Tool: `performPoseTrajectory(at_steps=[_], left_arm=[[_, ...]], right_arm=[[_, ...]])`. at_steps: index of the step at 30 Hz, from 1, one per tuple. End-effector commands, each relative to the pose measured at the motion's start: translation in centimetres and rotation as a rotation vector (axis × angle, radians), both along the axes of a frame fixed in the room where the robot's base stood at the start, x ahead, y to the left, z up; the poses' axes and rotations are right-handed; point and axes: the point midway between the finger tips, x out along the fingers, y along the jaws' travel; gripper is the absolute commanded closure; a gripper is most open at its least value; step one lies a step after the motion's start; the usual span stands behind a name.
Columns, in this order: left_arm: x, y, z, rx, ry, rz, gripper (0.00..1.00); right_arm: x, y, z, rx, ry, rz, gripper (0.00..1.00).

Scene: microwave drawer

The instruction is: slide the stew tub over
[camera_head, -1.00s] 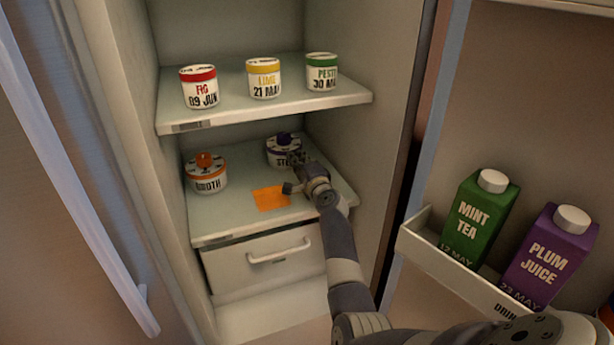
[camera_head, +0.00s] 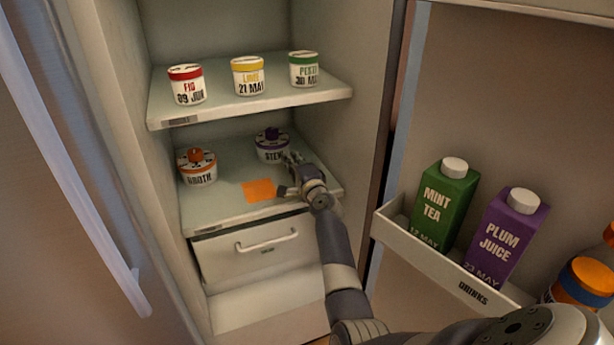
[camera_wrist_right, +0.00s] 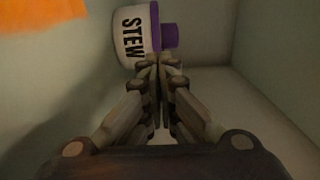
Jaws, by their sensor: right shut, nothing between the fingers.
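The stew tub (camera_head: 268,152), white with a purple lid and knob, stands upright on the lower fridge shelf (camera_head: 222,212), toward the back right. An orange patch (camera_head: 259,190) lies on that shelf in front of it. My right gripper (camera_head: 291,160) is shut and empty, at the right front side of the tub, hiding part of its label. In the right wrist view the closed fingertips (camera_wrist_right: 157,62) overlap the edge of the stew tub (camera_wrist_right: 130,35); I cannot tell whether they touch it. My left gripper is not in view.
A broth tub (camera_head: 198,174) with an orange knob stands at the shelf's left. Fig (camera_head: 187,88), lime (camera_head: 248,80) and pesto (camera_head: 304,72) tubs stand on the upper shelf (camera_head: 255,108) above. A drawer (camera_head: 225,262) is below. The door rack (camera_head: 430,248) holds cartons at right.

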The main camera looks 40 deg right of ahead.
Motion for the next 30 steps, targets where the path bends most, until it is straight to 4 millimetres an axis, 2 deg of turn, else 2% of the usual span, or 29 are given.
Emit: performPoseTrajectory(at_steps=[9,15,21,30], left_arm=[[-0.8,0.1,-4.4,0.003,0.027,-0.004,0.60],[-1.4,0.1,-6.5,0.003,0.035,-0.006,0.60],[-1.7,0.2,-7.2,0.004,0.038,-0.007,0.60],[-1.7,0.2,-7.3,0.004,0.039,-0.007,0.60]], right_arm=[[-4.4,1.1,-0.1,0.002,0.005,0.001,1.00],[-7.2,1.7,-0.2,0.002,0.004,0.000,1.00],[-8.3,1.9,-0.2,0.004,0.002,0.001,1.00],[-8.4,2.0,-0.2,0.004,0.002,0.001,1.00]])
